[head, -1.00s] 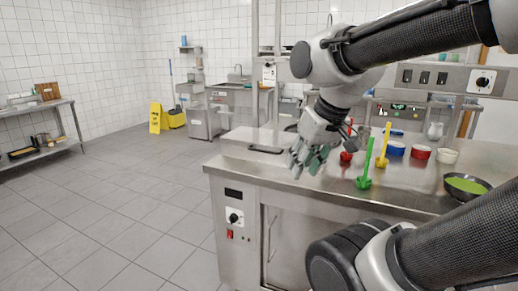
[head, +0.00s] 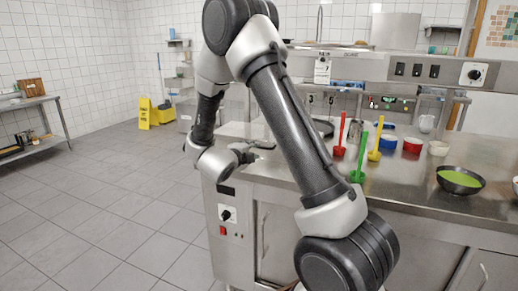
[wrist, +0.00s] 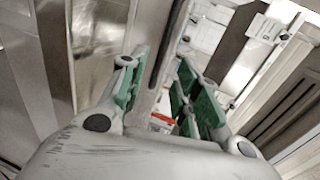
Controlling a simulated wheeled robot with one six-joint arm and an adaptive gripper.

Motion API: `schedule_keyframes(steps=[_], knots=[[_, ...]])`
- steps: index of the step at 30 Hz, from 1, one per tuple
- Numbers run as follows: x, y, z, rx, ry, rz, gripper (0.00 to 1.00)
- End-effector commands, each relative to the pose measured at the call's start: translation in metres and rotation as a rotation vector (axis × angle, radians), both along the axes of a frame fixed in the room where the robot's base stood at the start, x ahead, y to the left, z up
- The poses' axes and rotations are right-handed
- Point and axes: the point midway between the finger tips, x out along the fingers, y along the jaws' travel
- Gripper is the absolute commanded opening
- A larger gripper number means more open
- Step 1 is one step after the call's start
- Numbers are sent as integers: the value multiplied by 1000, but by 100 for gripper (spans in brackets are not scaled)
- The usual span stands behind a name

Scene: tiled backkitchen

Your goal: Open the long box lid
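The long steel box (head: 232,130) sits at the left end of the steel counter, mostly hidden by my arm in the head view. Its lid appears shut, and a dark handle (head: 264,145) shows on its front. My gripper (head: 246,152) is low at the box's front, right by the handle; whether they touch cannot be told. In the wrist view my gripper (wrist: 162,80) has its green-padded fingers apart. A steel strip runs slantwise between them, close to the left finger; I cannot tell whether it is the lid.
Red, green and yellow utensils (head: 357,170) stand upright on the counter (head: 410,195), right of my arm. A dark bowl (head: 460,180) with green contents is farther right. The tiled floor (head: 110,220) on the left is clear, with a yellow sign (head: 144,113) behind.

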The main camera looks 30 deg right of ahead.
Motion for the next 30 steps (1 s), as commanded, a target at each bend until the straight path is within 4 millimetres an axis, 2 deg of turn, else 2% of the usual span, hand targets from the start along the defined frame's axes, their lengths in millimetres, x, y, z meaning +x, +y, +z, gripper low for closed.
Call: schedule_keyframes(steps=[12,18,25,30], knots=[[36,-50,-14,-3,-3,-11,32],[44,-60,-16,-4,-3,-8,32],[44,-60,-16,-4,-3,-8,32],[44,-60,-16,-4,-3,-8,1]])
